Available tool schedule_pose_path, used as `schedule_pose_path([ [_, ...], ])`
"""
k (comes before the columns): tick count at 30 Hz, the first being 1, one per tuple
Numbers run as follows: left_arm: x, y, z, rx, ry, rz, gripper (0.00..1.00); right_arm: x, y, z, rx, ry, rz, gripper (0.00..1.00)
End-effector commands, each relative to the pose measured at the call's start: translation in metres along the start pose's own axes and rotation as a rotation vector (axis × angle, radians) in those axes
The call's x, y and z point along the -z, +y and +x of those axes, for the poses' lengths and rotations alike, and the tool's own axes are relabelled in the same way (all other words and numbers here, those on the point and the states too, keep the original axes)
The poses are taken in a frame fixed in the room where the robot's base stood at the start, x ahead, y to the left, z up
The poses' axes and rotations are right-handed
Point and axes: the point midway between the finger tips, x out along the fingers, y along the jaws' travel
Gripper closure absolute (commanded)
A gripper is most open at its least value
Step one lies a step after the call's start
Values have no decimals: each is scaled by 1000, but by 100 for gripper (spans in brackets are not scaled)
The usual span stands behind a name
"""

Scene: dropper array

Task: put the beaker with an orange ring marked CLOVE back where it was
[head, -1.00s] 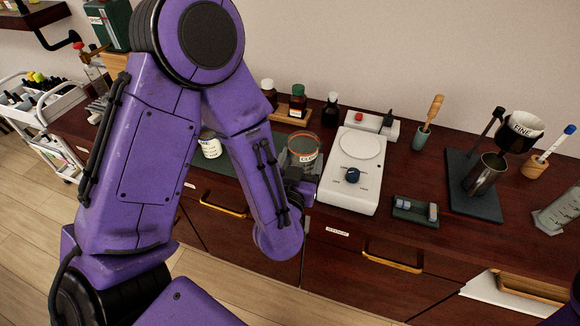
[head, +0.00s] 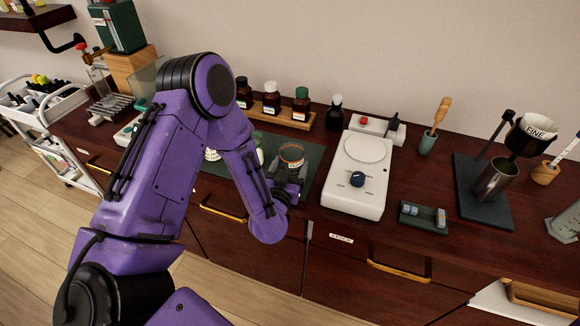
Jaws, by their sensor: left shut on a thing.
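The beaker with the orange ring (head: 291,154) is clear glass with a small label low on its front, too small to read now. It looks upright at the right part of the dark green mat (head: 314,163). I cannot tell whether its base touches the mat. My left gripper (head: 289,178) is shut on the beaker from the front, and its fingers hide the lower part. Another labelled vessel (head: 212,155) on the mat is partly hidden by my left arm. My right gripper is out of view.
A white hotplate (head: 357,190) stands right of the mat. Behind the mat is a wooden rack (head: 265,113) of brown bottles, with a dark bottle (head: 335,115) beside it. A small dark tray (head: 423,217) and a stand with a metal cup (head: 492,180) are farther right.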

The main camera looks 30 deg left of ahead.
Motion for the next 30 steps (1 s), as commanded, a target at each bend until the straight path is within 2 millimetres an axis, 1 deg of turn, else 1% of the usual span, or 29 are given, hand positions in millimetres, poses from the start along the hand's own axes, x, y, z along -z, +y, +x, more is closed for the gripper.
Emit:
schedule_pose_path([
  [3, 0, 0, 0, 0, 0, 0, 75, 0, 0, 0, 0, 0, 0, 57],
  [7, -4, 0, 0, -1, 0, 1, 75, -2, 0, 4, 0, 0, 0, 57],
  [8, -3, 0, 0, -1, 0, 1, 20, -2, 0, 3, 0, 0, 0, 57],
  [9, -3, 0, 0, 0, 0, 1, 7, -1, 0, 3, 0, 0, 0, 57],
  [10, -3, 0, 0, 0, 0, 0, 0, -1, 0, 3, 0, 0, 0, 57],
  [16, -2, 0, 0, 0, 0, 0, 0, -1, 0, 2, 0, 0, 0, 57],
  [18, 3, 0, 0, 1, 0, -1, 0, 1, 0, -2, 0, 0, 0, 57],
  [20, -2, 1, -7, -3, -1, 0, 0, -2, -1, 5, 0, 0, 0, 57],
  [23, -5, 1, -30, -5, -1, 3, 0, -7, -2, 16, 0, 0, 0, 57],
  [28, -6, 1, -77, -6, 0, 5, 0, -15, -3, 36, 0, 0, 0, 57],
  [29, 1, 2, -85, -8, -3, 7, 0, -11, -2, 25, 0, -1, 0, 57],
  [30, 2, 2, -94, -7, -4, 7, 0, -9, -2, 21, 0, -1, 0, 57],
])
